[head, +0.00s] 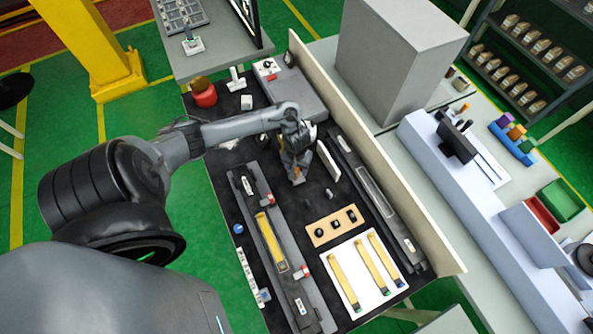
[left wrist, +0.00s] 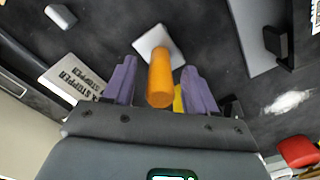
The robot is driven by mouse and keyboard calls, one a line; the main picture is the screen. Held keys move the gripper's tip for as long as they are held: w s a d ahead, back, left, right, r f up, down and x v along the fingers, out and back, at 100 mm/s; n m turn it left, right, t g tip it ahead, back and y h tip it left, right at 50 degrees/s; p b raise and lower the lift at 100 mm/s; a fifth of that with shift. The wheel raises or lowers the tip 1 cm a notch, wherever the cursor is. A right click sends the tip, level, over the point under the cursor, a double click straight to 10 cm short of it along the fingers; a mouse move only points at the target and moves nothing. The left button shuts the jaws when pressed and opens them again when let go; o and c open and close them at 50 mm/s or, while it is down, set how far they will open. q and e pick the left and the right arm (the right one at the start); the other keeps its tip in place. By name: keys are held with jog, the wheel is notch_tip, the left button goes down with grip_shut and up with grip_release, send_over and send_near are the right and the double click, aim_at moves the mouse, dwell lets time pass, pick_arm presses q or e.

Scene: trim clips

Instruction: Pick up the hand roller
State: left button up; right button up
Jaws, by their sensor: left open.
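An orange cylinder, which looks like the handle of the hand roller (left wrist: 160,80), stands out between the two purple fingers of my left gripper (left wrist: 160,72) in the left wrist view. The fingers are open, with a visible gap on each side of it. A small yellow part shows beside its lower end. In the head view my left gripper (head: 297,178) points down over the dark mat, and it hides most of the roller there. My right gripper is not in view.
A white block lettered STOPPER (left wrist: 75,78) lies near the left finger. A grey rail fixture (head: 275,245) and a white sheet with yellow strips (head: 345,262) lie nearer. A red container (head: 204,97) stands at the far left.

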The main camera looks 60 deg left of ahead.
pick_arm(q)
jog(key=shift+f, duration=0.5)
grip_shut()
jog(key=shift+r, duration=0.1)
